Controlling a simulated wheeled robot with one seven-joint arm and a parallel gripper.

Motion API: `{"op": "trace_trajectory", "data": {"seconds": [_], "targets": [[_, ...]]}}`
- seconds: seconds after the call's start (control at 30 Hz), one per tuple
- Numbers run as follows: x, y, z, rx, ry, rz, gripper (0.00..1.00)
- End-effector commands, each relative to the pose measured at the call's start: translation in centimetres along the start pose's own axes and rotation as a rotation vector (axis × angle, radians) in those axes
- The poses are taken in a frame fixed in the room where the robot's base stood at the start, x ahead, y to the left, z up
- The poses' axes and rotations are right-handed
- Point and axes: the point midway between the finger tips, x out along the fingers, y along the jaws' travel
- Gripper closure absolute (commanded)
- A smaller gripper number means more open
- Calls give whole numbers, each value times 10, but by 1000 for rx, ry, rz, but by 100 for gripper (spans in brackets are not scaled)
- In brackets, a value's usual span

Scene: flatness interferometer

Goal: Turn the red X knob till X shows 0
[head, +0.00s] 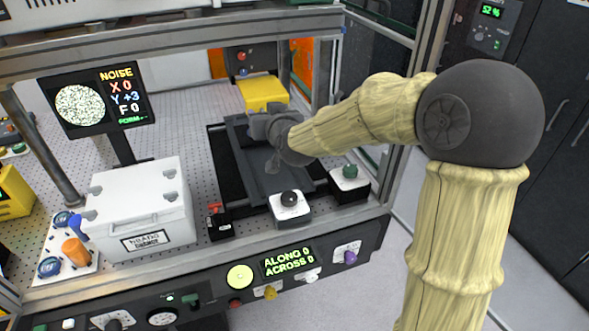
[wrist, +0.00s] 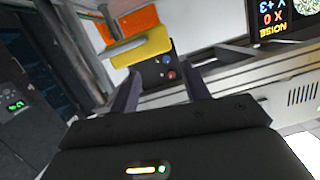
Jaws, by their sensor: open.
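The display (head: 98,98) at the back left reads X 0 in red, Y +3 in blue and F 0, with NOISE above and a speckled round picture. The red X knob (head: 241,57) is on a dark box at the back, above a blue knob (head: 242,72). My gripper (head: 258,125) is over the dark slide in the middle, short of that box and apart from the knob. The wrist view shows the two fingers of my gripper (wrist: 160,90) spread with nothing between them. The dark knob box (wrist: 150,72) lies beyond them.
A yellow block (head: 262,92) stands in front of the knob box. A white case (head: 140,215) stands at the left. Frame posts surround the bench.

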Motion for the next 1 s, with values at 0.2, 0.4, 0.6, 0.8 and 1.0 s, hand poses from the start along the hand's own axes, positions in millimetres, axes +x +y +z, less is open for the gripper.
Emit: {"op": "trace_trajectory", "data": {"seconds": [0.2,0.4,0.6,0.8,1.0], "targets": [[-12,10,31,-24,-109,11,53],[-26,21,59,-37,-209,27,53],[-42,32,83,-45,-304,46,53],[-59,43,106,-46,-392,68,53],[-68,50,116,-44,-436,81,53]]}}
